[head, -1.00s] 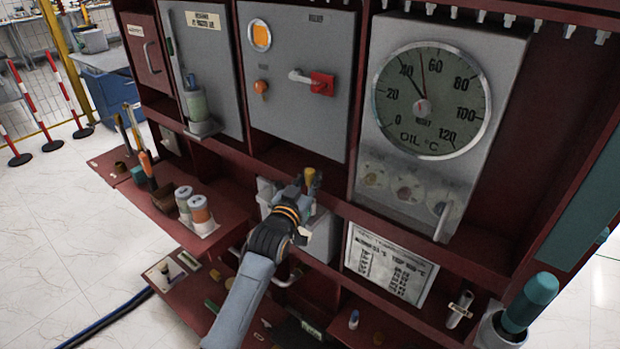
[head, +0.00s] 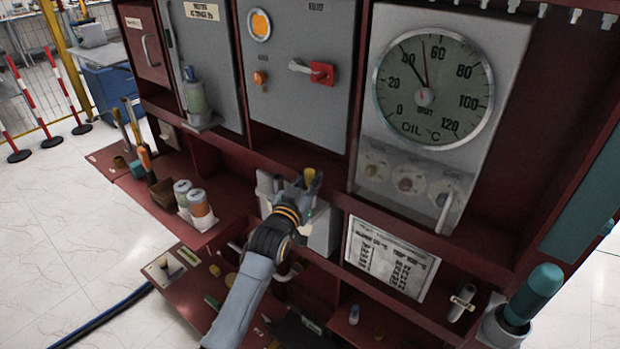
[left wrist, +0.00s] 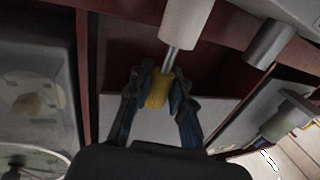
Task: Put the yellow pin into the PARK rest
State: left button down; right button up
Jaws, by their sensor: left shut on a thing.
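My left gripper (head: 307,184) is shut on the yellow pin (head: 310,174), in front of the red cabinet at a light grey box (head: 320,238). The left wrist view shows the yellow grip (left wrist: 159,90) between both fingers. A thin metal shaft (left wrist: 169,61) runs from it to a pale cylinder (left wrist: 187,22). I cannot tell whether the shaft enters that cylinder or only lines up with it. In the head view the fingers hide the pin's lower part. I cannot make out a PARK label. My right gripper is in neither view.
The oil temperature gauge (head: 434,88) is right of the gripper, above a lettered plate (head: 388,258). Grey doors with a red switch (head: 322,73) are above. Cans (head: 198,205) and tools stand on the left shelf. A teal-capped cylinder (head: 533,294) stands at the lower right.

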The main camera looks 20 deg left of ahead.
pick_arm(q)
jog(key=shift+f+b, duration=0.4)
jog(key=shift+f, duration=0.3)
jog(key=c, duration=1.1)
grip_release()
jog(key=shift+s, duration=0.1)
jog(key=s, duration=1.2)
jog(key=shift+a, duration=0.4)
jog(key=shift+w+f, duration=0.1)
